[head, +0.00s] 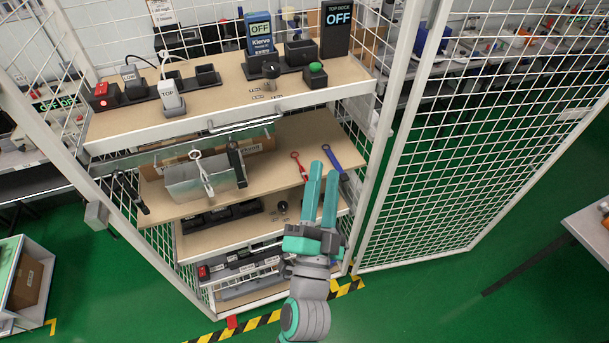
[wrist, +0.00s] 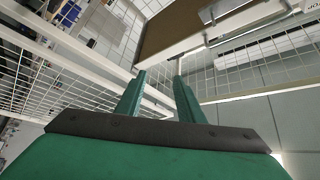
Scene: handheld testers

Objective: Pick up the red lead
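The red lead (head: 299,166) lies on the middle wooden shelf, toward its right side. It is thin, with a ring-like upper end, and I cannot make it out in the wrist view. My gripper (head: 322,172) has teal fingers pointing up and away, just right of the red lead in the head view. The fingers are apart with nothing between them; the gap also shows in the wrist view (wrist: 160,75). The gripper looks to be in front of the shelf, not touching the lead, though its exact depth is hard to tell.
A blue lead (head: 331,159) lies right of the red one. A metal box (head: 184,184) with a white lead (head: 204,172) stands further left. The upper shelf (head: 230,95) overhangs with testers on it. A mesh panel (head: 470,140) stands at right.

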